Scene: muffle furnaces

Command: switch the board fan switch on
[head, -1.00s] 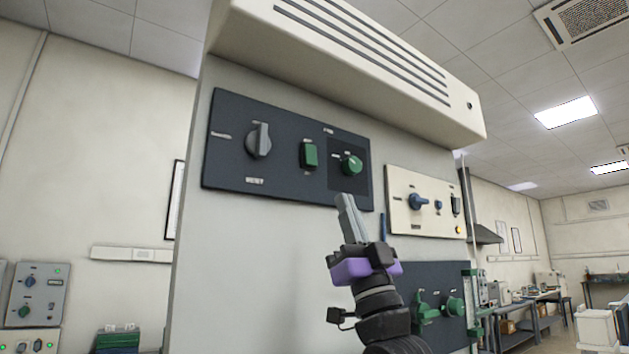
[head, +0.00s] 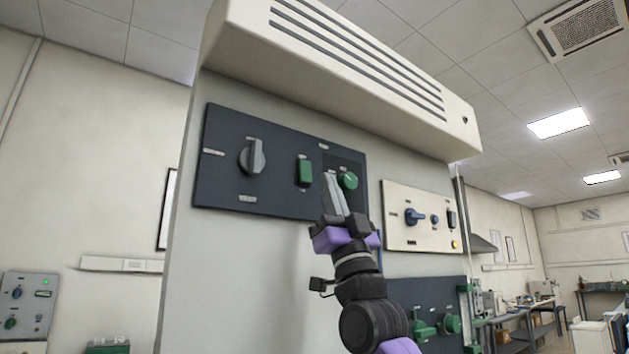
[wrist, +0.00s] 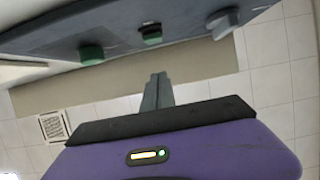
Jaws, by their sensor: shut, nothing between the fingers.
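A dark board (head: 228,189) on the pale cabinet carries a green rocker-like switch (head: 305,172), a grey rotary knob (head: 253,157) to its left and a round green knob (head: 348,180) to its right. The labels are too small to read, so I cannot tell which is the fan switch. My gripper (head: 329,177) is shut and empty, its fingertips appearing between the green switch and the green knob. In the wrist view, the fingertips (wrist: 157,77) point toward the board, apart from the green switch (wrist: 151,36); the green knob (wrist: 91,54) is left.
A cream panel (head: 418,234) with a blue handle is to the right, and a lower dark panel (head: 403,292) with green knobs is below it. A slotted cream hood (head: 350,75) juts out above the board. Open room lies at the right, with benches farther back.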

